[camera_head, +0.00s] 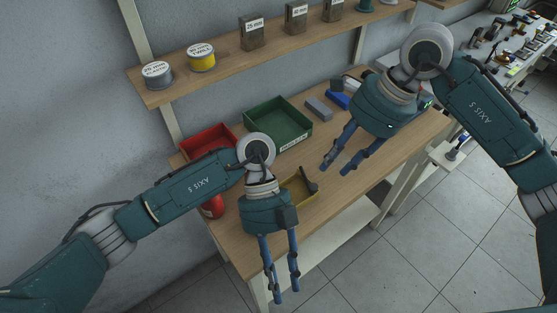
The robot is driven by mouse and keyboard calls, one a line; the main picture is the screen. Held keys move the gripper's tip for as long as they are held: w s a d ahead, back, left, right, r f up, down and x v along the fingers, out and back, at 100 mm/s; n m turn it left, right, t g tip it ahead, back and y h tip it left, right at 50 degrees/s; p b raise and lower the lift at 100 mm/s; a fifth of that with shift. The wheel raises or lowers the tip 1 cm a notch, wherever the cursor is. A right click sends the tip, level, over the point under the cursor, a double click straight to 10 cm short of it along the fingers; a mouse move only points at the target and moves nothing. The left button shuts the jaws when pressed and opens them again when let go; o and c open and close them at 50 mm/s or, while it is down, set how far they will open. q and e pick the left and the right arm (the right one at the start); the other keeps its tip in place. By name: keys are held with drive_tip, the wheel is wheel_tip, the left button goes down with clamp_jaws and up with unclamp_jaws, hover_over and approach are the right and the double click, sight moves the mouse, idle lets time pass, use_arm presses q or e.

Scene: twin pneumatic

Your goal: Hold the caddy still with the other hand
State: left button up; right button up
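A small yellow tray (301,201) with a dark handle-like piece (311,187) sits on the wooden workbench, partly hidden behind my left gripper; I cannot tell if it is the caddy. A green bin (290,131) and a red bin (196,143) stand at the back of the bench. My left gripper (282,283) points down past the bench's front edge, in front of the yellow tray, fingers apart and empty. My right gripper (335,170) is above the bench, right of the yellow tray, fingers apart and empty.
The wooden workbench (232,232) has a grey block (318,108) and a blue item (337,99) at the back. A red object (213,207) stands on its left. A wall shelf (229,66) holds spools and labelled blocks. Tiled floor is open in front.

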use_arm(q)
drive_tip(key=w+t, duration=0.1)
drive_tip(key=w, duration=0.2)
drive_tip(key=w+r+n+t, duration=0.1)
drive_tip(key=w, duration=0.3)
drive_tip(key=w+t+y, duration=0.1)
drive_tip(key=w+t, duration=0.1)
drive_tip(key=w, duration=0.2)
drive_tip(key=shift+d+r+n, duration=0.15)
drive_tip(key=shift+d+n, duration=0.05)
drive_tip(key=shift+n, duration=0.2)
drive_tip(key=w+r+n+t+y, duration=0.1)
drive_tip(key=w+r+n+t, duration=0.35)
drive_tip(key=w, duration=0.85)
drive_tip(key=shift+m, duration=0.95)
drive_tip(key=f, duration=0.9)
drive_tip(key=shift+w+a, duration=0.15)
drive_tip(key=shift+a, duration=0.15)
drive_tip(key=shift+c, duration=0.2)
